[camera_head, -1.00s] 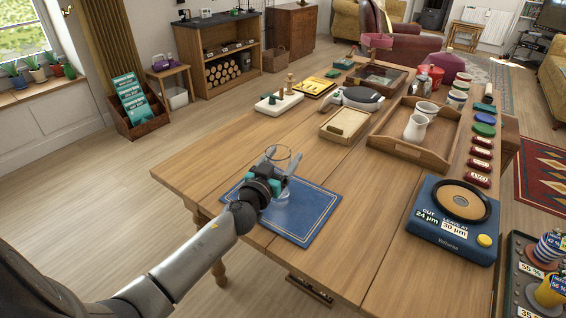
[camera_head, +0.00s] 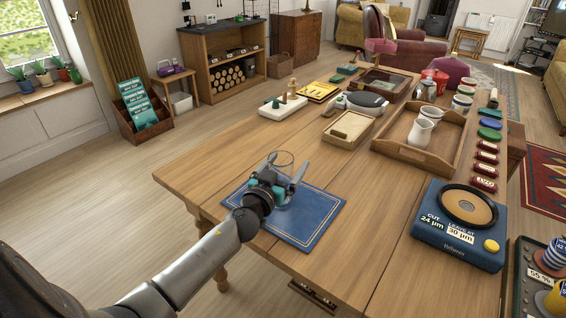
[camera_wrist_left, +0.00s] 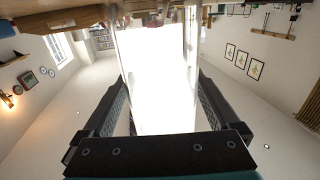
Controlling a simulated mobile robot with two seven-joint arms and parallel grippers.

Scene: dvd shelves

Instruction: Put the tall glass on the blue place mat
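The tall clear glass (camera_head: 284,172) stands upright over the blue place mat (camera_head: 308,222), apparently resting on it; its base is partly hidden by my gripper. My left gripper (camera_head: 284,174) reaches in from the left at the glass, with its fingers spread either side of it. In the left wrist view the glass (camera_wrist_left: 158,75) fills the space between the two dark fingers of the left gripper (camera_wrist_left: 165,100), with slim gaps beside it. My right gripper is out of view.
A wooden tray (camera_head: 399,152) with a white jug (camera_head: 420,131) stands farther back. A blue scale-like device (camera_head: 440,238) is at the right, near several small tins. A shallow wooden box (camera_head: 334,140) lies behind the mat. The wood between the mat and the device is clear.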

